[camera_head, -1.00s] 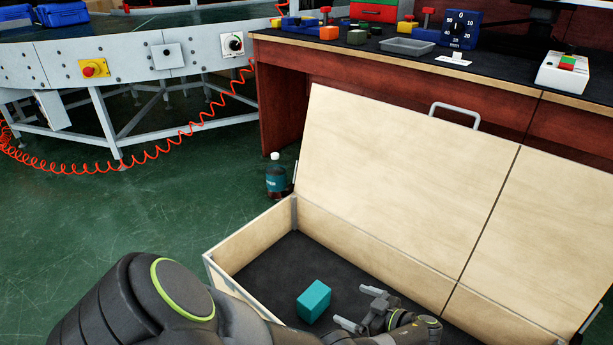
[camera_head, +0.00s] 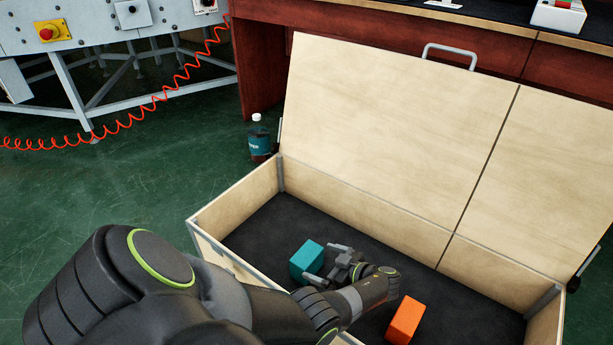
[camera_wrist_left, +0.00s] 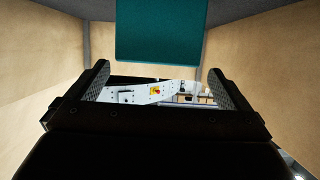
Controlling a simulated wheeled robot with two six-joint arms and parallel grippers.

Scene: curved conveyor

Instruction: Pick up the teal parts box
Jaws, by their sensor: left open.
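The teal parts box (camera_head: 306,261) lies on the dark floor of an open wooden chest (camera_head: 232,199), towards its left end. My left gripper (camera_head: 326,265) is inside the chest just to the right of the box, its fingers apart and pointing towards it. In the left wrist view the teal box (camera_wrist_left: 161,28) fills the top middle, beyond the open fingers (camera_wrist_left: 158,80), and nothing is between them. Whether a finger touches the box I cannot tell. My left forearm hides part of the chest's front wall. My right gripper is not in view.
An orange box (camera_head: 405,320) lies in the chest right of my left forearm. The raised lid (camera_head: 390,120) stands behind. A dark bottle (camera_head: 259,138) stands on the green floor behind the chest's left end. A conveyor (camera_head: 90,25) with a red coiled cable is at upper left.

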